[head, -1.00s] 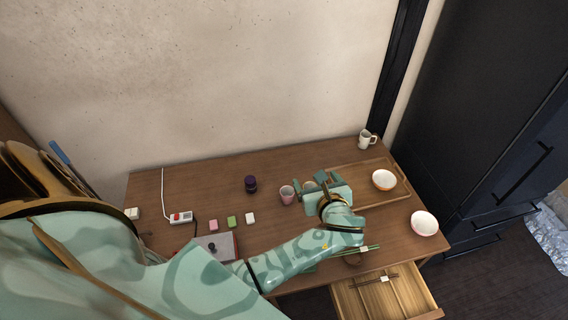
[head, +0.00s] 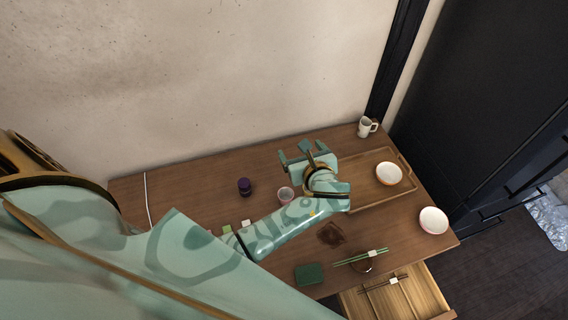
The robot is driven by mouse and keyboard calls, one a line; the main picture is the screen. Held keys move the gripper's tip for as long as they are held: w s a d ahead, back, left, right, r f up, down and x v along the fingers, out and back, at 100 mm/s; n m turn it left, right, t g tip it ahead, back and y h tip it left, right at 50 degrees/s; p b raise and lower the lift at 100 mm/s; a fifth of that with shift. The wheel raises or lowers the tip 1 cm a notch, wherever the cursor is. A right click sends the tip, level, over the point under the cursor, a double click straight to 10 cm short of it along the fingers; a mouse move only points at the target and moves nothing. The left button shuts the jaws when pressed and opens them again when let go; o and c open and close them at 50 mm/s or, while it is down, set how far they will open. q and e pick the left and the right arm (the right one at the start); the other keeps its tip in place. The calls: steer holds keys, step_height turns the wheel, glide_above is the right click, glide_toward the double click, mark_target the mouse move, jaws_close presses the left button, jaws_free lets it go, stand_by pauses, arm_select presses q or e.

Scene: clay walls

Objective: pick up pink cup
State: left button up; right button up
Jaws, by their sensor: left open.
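The pink cup (head: 285,194) stands upright on the wooden table, left of the middle of the tray. My left gripper (head: 293,153) is open and empty, with its fingers pointing toward the wall, above and behind the cup in the picture. My left wrist is just right of the cup, and my forearm passes in front of it, hiding a little of its lower side. I cannot tell whether the arm touches the cup. My right gripper is not in view.
A dark purple jar (head: 245,187) stands left of the cup. A wooden tray (head: 403,197) holds a bowl (head: 389,173); another bowl (head: 433,220) and a white mug (head: 366,127) stand nearby. Chopsticks (head: 361,257) and a green block (head: 310,274) lie in front. A drawer (head: 425,290) is open.

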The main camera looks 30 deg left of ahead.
arm_select(q)
step_height(320, 180, down, 3)
steer(key=d+b, duration=0.1)
steer(key=b, duration=3.1)
glide_toward(284, 190)
steer(key=a+b, duration=0.1)
steer(key=w+f+b, duration=0.1)
steer(key=w+a+b, duration=0.1)
steer(key=b, duration=0.1)
steer(key=shift+w+a+f+m+g, duration=0.2)
steer(key=shift+w+a+m+g, duration=0.1)
steer(key=shift+a+g, duration=0.1)
steer(key=b+x, duration=0.1)
steer(key=x, duration=0.1)
steer(key=b+x, duration=0.1)
steer(key=x, duration=0.1)
steer(key=shift+a+f+b, duration=0.1)
steer(key=shift+f+b, duration=0.2)
steer(key=shift+f, duration=0.15)
steer(key=shift+w+a, duration=0.15)
steer(key=shift+w, duration=0.1)
steer(key=shift+r, duration=0.15)
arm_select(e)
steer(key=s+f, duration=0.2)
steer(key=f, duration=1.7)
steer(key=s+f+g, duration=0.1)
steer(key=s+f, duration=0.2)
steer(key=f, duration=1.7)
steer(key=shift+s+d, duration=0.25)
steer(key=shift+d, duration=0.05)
